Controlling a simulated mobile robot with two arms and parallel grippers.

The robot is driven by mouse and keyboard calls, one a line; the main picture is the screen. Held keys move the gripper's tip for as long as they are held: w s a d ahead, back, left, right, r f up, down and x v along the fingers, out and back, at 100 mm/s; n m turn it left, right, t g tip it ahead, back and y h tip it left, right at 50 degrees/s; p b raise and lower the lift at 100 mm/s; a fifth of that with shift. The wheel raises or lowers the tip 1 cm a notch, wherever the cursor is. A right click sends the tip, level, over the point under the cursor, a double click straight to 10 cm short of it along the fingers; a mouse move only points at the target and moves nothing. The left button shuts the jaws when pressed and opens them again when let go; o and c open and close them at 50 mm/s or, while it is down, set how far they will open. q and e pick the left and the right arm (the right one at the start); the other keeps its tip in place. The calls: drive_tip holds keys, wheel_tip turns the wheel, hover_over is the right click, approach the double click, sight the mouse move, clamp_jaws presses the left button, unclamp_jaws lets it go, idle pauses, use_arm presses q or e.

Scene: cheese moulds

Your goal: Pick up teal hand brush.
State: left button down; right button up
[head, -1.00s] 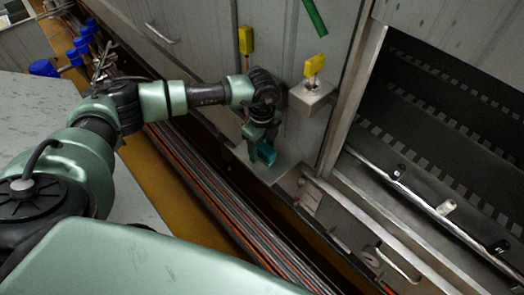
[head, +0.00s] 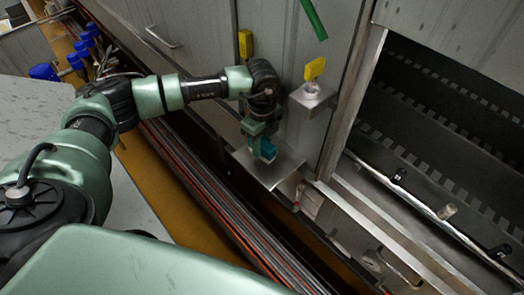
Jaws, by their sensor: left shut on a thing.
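The teal hand brush (head: 267,150) is a small teal block with a paler side, in the middle of the head view. My left gripper (head: 259,142) points down and is shut on it. The brush is over a small grey metal shelf (head: 276,178) on the cabinet wall; I cannot tell whether a gap lies between them. The gripper hides part of the brush. My right gripper is not in view.
A second small metal shelf (head: 313,97) to the right holds a yellow-topped item (head: 314,70). A yellow piece (head: 245,43) and a green bar (head: 313,19) are on the wall. Dark pipes (head: 215,195) run along below. A dark open machine bay (head: 450,110) is at right.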

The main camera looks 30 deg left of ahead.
sight(262, 141)
use_arm(q)
wheel_tip(262, 141, up, 15)
drive_tip(key=b, duration=0.2)
drive_tip(key=shift+b, duration=0.4)
drive_tip(key=shift+f, duration=0.1)
